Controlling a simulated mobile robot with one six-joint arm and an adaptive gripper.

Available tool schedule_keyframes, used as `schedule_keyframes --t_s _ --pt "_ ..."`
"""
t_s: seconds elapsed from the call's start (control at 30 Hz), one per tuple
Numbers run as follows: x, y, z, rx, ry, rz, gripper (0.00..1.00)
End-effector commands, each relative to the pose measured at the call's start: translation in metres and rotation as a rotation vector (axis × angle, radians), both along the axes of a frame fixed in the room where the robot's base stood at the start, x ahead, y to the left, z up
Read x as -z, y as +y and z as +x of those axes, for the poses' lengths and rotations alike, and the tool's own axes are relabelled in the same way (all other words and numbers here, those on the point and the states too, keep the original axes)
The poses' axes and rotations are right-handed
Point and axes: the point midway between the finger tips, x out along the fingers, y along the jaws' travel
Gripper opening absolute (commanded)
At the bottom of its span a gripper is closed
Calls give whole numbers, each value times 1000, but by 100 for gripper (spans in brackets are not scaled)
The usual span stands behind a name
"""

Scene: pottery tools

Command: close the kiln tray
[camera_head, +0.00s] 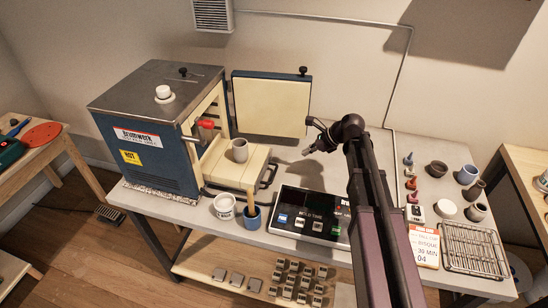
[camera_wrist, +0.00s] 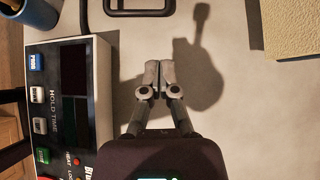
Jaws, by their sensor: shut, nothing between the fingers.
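The kiln (camera_head: 160,130) is a dark blue box with a grey top, on the left of the table. Its cream-lined door (camera_head: 270,105) stands open. In the wrist view my gripper (camera_wrist: 159,66) is shut and empty.
A control box (camera_head: 308,218) stands in front of the tray. A white tub (camera_head: 224,206) and a blue cup (camera_head: 251,217) with a brush stand nearby. Several small pots and bottles and a wire rack (camera_head: 473,250) are on the right. Bare tabletop lies under my gripper.

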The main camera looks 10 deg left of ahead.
Motion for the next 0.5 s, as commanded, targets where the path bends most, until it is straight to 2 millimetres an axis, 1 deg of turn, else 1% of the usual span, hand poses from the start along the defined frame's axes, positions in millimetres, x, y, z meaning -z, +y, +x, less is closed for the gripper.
schedule_keyframes --t_s 0.03,0.13,0.5 --pt "-2 3 4 18 17 12 0" --pt "-4 7 6 42 41 30 0" --pt "-4 8 6 47 47 33 0"
